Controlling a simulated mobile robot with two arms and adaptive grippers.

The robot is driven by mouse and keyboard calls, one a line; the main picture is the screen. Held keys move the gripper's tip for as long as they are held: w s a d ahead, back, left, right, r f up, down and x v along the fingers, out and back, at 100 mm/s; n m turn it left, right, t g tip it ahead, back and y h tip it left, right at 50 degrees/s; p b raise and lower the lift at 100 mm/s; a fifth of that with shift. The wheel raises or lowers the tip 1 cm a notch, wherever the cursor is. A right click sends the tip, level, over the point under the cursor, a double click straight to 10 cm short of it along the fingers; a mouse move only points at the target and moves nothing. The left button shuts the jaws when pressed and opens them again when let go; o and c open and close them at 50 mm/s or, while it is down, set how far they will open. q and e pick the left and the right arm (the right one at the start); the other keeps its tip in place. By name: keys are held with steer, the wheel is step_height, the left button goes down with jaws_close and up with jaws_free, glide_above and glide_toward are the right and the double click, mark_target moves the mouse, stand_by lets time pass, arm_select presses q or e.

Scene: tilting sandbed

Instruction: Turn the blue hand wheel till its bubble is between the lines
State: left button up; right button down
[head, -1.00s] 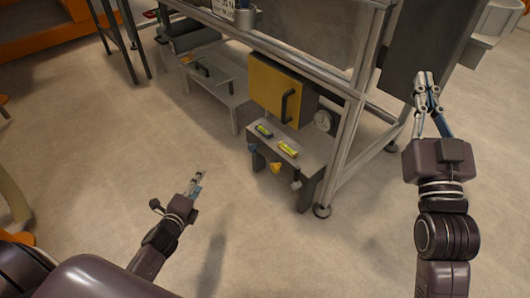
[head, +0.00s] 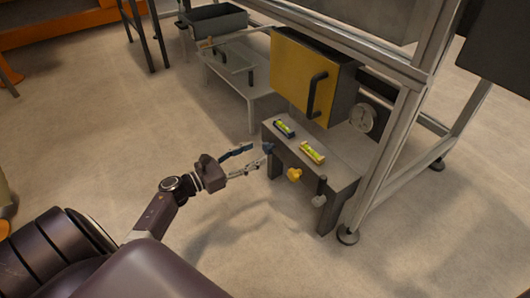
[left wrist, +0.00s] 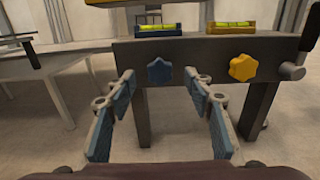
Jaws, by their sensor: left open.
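The blue hand wheel (left wrist: 160,70), star-shaped, sits on the front face of a grey bench, below a level vial with a dark blue base (left wrist: 158,29). This vial also shows on the bench top in the head view (head: 284,128). Its yellow-green tube is visible, but the bubble's place against the lines is too small to tell. My left gripper (head: 257,157) is open in front of the bench front. In the left wrist view its fingers (left wrist: 162,92) stand apart, with the blue wheel ahead between and slightly above them, apparently untouched. My right gripper is out of view.
A yellow hand wheel (left wrist: 243,68) sits right of the blue one, below a yellow-based vial (left wrist: 231,28). A dark-handled lever (head: 319,190) is farther right. A yellow-fronted box (head: 302,78) stands behind, near a metal frame post (head: 385,160). Floor in front is clear.

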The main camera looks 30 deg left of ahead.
mark_target(265, 149)
arm_select(q)
steer(key=shift+b+x, duration=0.6)
steer(key=shift+x, duration=1.55)
steer(key=shift+c, duration=0.7)
steer(key=c, duration=1)
